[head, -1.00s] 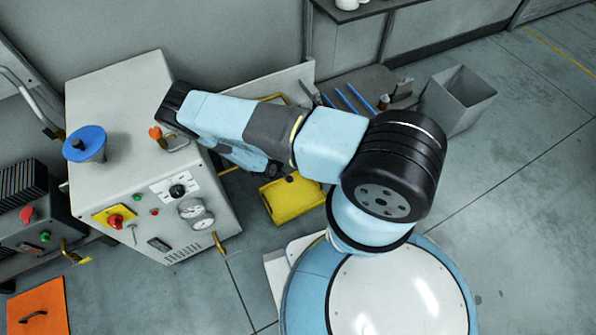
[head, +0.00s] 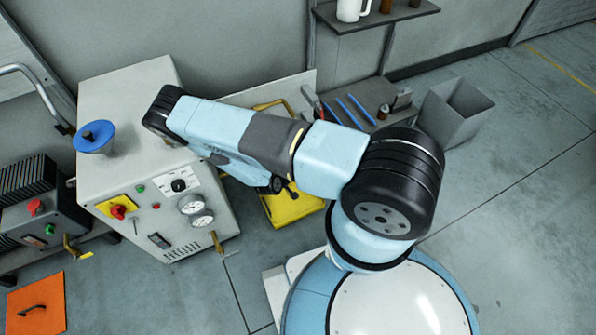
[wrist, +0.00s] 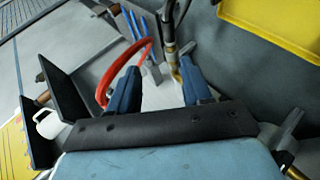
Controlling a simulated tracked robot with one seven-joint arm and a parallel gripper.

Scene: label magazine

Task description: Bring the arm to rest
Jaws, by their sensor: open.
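My arm (head: 250,135) is pale blue with black joints. It reaches from my base leftward over the side of a white control cabinet (head: 120,95), then folds back beneath itself toward a yellow tray (head: 295,208). In the head view my gripper is hidden or too unclear to make out. In the wrist view my gripper (wrist: 160,88) shows two blue fingers standing apart with nothing held between them. A red curved hose or handle (wrist: 128,62) and a brass-tipped rod (wrist: 171,48) appear beyond the fingers; their distance from them is unclear.
The cabinet carries a blue-topped part (head: 93,137), a red knob (head: 118,211) and gauges (head: 195,210). A grey open bin (head: 455,115) stands right of the blue rods (head: 350,110). A shelf (head: 375,18) is on the wall. Floor at right is clear.

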